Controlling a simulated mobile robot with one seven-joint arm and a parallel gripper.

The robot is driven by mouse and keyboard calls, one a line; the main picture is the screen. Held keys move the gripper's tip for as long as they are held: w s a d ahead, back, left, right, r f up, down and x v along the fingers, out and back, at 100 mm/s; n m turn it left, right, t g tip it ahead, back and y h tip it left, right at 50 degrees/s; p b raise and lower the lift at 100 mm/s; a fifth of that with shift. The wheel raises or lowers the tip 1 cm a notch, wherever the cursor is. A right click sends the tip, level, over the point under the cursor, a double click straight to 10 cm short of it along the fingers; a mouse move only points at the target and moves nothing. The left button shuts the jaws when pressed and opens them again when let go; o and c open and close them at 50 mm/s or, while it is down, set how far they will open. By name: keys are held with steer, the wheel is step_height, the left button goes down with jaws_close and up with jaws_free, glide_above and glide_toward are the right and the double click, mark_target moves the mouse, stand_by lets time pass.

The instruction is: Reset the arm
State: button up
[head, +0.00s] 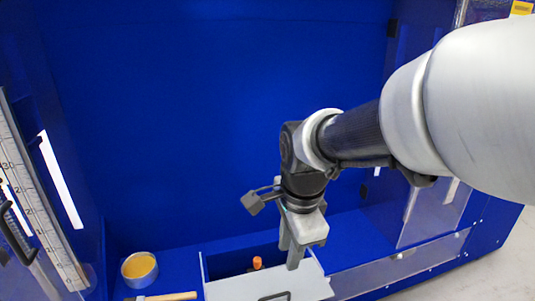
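My arm comes in from the right, and my gripper (290,259) hangs fingers-down above the front of the blue enclosure. Its two grey fingers look apart, with nothing seen between them. It is over the right part of an open drawer-like box (265,288) with a pale front panel and a dark handle. A small orange-topped item (257,263) is in the box, just left of the fingers. Its lower part is hidden.
A round tin with yellow contents (139,267) stands at the front left. A wooden-handled tool (168,297) lies beside the box. A ruler-marked panel (38,205) is at the left edge. Blue walls enclose the back and sides. The space left of my gripper is clear.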

steer(key=s+d+r+n+t, duration=0.3)
steer(key=s+d+r+n, duration=0.55)
steer(key=n, duration=0.65)
step_height(320, 180, up, 13)
steer(key=s+p, duration=0.1)
steer(key=p, duration=1.3)
steer(key=shift+s+f+h+p, duration=0.15)
steer(key=shift+s+h+p, duration=0.15)
steer(key=shift+p, duration=0.05)
steer(key=shift+d, duration=0.1)
